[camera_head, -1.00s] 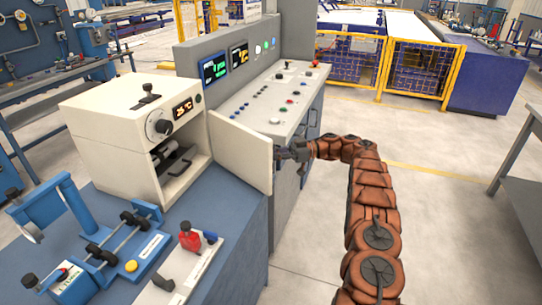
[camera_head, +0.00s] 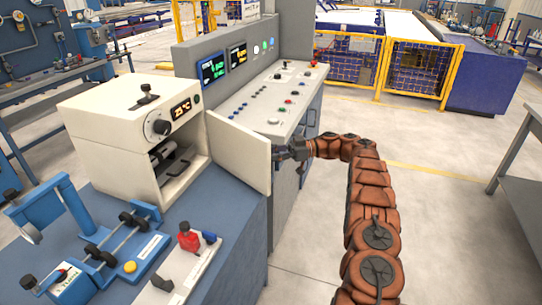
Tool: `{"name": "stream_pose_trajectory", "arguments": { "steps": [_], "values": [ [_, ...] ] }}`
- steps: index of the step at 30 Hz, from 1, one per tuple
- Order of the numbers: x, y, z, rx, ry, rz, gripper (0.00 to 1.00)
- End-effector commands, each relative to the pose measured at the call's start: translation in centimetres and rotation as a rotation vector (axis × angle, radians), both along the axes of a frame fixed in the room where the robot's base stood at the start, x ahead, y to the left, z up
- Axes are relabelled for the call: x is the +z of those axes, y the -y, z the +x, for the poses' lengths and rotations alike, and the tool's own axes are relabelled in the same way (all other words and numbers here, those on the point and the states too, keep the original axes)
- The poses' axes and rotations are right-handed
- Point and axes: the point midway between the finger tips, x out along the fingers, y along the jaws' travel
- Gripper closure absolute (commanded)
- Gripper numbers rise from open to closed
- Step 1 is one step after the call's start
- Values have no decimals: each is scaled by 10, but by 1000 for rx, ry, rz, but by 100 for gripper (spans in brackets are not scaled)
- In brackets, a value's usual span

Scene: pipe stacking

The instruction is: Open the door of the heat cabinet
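The heat cabinet (camera_head: 140,125) is a cream box with a dial, a lit orange display and a lever on top. It stands on the blue bench at left. Its door (camera_head: 239,153) stands wide open, swung out to the right, and the inside shows dark cylindrical parts and a handle. My gripper (camera_head: 280,155) is at the door's outer free edge, at the far end of my orange-covered arm. It is small and dark here, and the door's edge partly hides it. I cannot tell whether its fingers are closed on the door's handle.
A grey control console (camera_head: 270,105) with buttons and screens stands behind the door. A blue fixture with rollers (camera_head: 118,235) and a white plate with a red clamp (camera_head: 188,265) lie on the bench in front. The floor to the right is clear up to a grey table (camera_head: 520,170).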

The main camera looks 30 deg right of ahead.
Motion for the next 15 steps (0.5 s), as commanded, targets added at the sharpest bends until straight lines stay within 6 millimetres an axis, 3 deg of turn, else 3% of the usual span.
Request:
{"name": "stream_pose_trajectory", "arguments": {
  "steps": [15],
  "values": [
    [80,1,0,-1,3,-2,63]
  ]
}}
